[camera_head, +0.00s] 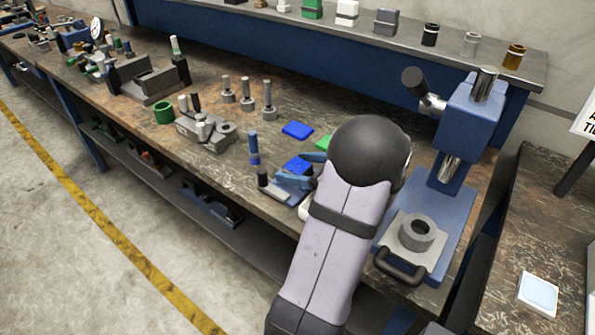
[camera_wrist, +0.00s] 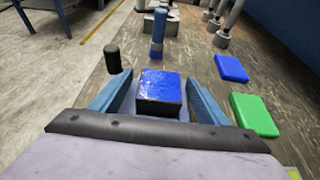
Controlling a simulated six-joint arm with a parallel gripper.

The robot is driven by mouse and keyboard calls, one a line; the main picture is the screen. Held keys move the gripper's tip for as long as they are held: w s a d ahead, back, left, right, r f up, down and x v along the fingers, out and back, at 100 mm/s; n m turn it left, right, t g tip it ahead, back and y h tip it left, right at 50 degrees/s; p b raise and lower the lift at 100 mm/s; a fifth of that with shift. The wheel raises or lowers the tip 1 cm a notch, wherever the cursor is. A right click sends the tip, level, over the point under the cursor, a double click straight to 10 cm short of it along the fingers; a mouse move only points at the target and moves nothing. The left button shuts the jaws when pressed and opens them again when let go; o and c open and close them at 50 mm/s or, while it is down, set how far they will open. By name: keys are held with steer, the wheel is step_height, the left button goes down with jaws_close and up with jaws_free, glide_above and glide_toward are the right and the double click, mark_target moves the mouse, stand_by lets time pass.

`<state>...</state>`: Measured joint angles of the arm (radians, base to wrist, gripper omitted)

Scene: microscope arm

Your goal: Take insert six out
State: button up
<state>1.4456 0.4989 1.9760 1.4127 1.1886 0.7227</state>
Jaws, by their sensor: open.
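No label marks any piece as insert six, so I cannot tell which it is. A dark block with a bright blue top (camera_wrist: 160,88) sits between the fingers of my gripper (camera_wrist: 158,78) in the wrist view. The blue fingers are open, one on each side, with a gap visible at each side. In the head view the blue top (camera_head: 297,166) shows between the fingers, partly hidden by my arm. The block appears to sit on a grey base (camera_head: 277,194), mostly covered by my gripper. How the block is seated is hidden.
A black post (camera_wrist: 112,58) and a blue cylinder (camera_wrist: 158,34) stand just beyond the block. A flat blue plate (camera_wrist: 231,68) and a green plate (camera_wrist: 254,114) lie to the right. A blue press (camera_head: 440,190) stands right of my arm. Several grey pins stand behind.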

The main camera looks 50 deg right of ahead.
jaws_close()
steer(key=shift+d+r, duration=0.1)
steer(key=shift+r, duration=0.1)
